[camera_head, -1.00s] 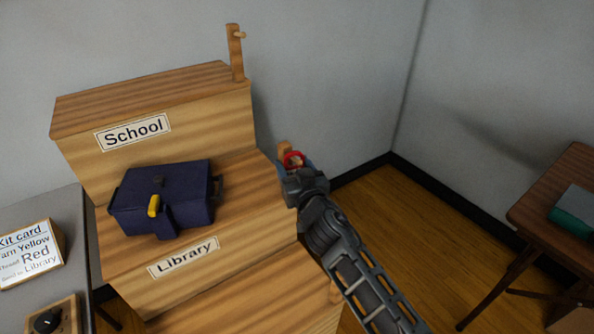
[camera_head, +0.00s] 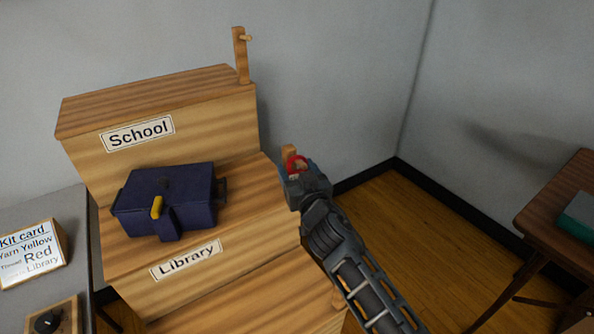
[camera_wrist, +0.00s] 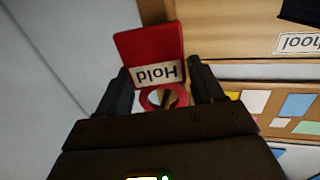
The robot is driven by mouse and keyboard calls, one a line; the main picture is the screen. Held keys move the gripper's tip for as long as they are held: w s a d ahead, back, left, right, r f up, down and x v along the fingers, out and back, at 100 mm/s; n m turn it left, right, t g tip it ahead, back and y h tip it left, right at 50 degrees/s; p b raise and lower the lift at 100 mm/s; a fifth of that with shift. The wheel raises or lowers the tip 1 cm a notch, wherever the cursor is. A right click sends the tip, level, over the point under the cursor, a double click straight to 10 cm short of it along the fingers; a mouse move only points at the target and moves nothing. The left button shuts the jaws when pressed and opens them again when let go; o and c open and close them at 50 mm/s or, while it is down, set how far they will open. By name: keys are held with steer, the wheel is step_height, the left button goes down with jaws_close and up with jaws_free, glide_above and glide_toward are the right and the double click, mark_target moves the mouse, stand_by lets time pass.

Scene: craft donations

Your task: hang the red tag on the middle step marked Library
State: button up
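The red tag (camera_wrist: 150,48), marked Hold, shows upside down in the wrist view with its red ring (camera_wrist: 162,97) between my fingers. A peg end shows inside the ring; how far the ring is along it is unclear. In the head view the tag (camera_head: 298,165) is a small red patch by the wooden post (camera_head: 288,153) at the right edge of the middle step (camera_head: 262,208), marked Library (camera_head: 186,259). My gripper (camera_wrist: 162,85) has its fingers apart on either side of the ring, seemingly open. It also shows at the post in the head view (camera_head: 297,172), hiding part of the tag.
A dark blue box (camera_head: 190,200) with a yellow latch sits on the middle step. The top step, marked School (camera_head: 138,132), has its own post (camera_head: 240,55). A kit card (camera_head: 33,255) stands on the grey table at left. A brown table (camera_head: 550,215) stands at right.

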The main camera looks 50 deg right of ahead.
steer(key=o, duration=0.4)
steer(key=shift+b+v, duration=1.25)
steer(key=shift+v, duration=2.65)
